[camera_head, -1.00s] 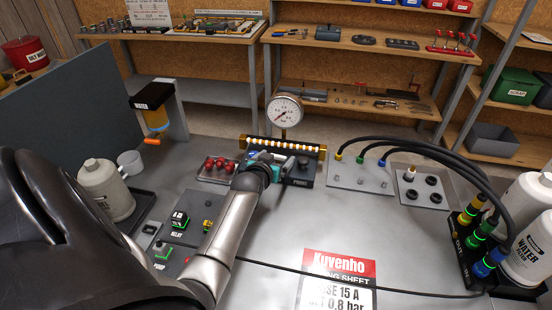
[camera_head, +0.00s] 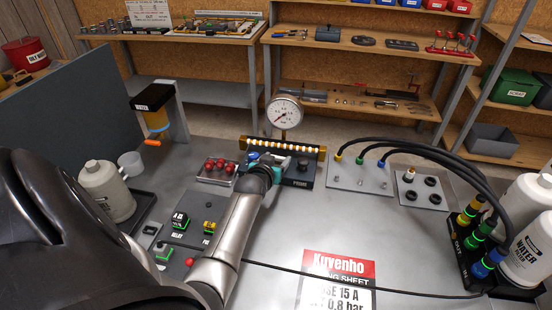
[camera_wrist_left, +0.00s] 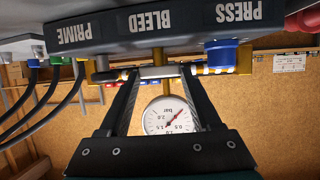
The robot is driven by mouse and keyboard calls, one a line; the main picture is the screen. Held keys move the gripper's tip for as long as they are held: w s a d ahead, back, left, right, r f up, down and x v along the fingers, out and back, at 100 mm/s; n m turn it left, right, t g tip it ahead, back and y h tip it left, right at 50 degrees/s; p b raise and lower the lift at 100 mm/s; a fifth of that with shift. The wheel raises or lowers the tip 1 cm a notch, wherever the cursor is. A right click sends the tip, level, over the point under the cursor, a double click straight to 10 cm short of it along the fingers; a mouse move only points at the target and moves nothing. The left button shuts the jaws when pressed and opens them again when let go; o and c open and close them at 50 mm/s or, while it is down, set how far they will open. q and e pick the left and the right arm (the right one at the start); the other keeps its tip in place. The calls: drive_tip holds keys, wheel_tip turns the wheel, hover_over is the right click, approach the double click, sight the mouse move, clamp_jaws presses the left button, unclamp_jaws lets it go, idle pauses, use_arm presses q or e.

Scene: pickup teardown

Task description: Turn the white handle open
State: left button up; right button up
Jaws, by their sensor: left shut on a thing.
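In the wrist view, the pale white handle (camera_wrist_left: 158,72) lies crosswise between the fingers of my left gripper (camera_wrist_left: 158,76), under the BLEED label. The gripper is shut on it. In the head view my left gripper (camera_head: 272,163) reaches the brass manifold (camera_head: 312,150) at the back of the bench. My gripper largely hides the handle there, so its exact angle is unclear. A blue knob (camera_wrist_left: 222,54) sits beside the handle, under the PRESS label. My right gripper is not in view.
A pressure gauge (camera_head: 284,112) stands behind the manifold. Red knobs (camera_head: 218,165) are left of my gripper and a black PRIME block (camera_head: 299,172) is right of it. Black hoses (camera_head: 430,150) arch at the right.

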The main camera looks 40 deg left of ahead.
use_arm(q)
drive_tip(key=shift+r+n+y+p, duration=0.2)
drive_tip(key=shift+n+y+p, duration=0.2)
drive_tip(key=shift+p, duration=0.05)
drive_tip(key=shift+f+g, duration=0.15)
drive_tip(key=shift+g, duration=0.15)
drive_tip(key=o, duration=1.4)
drive_tip(key=shift+d, duration=0.1)
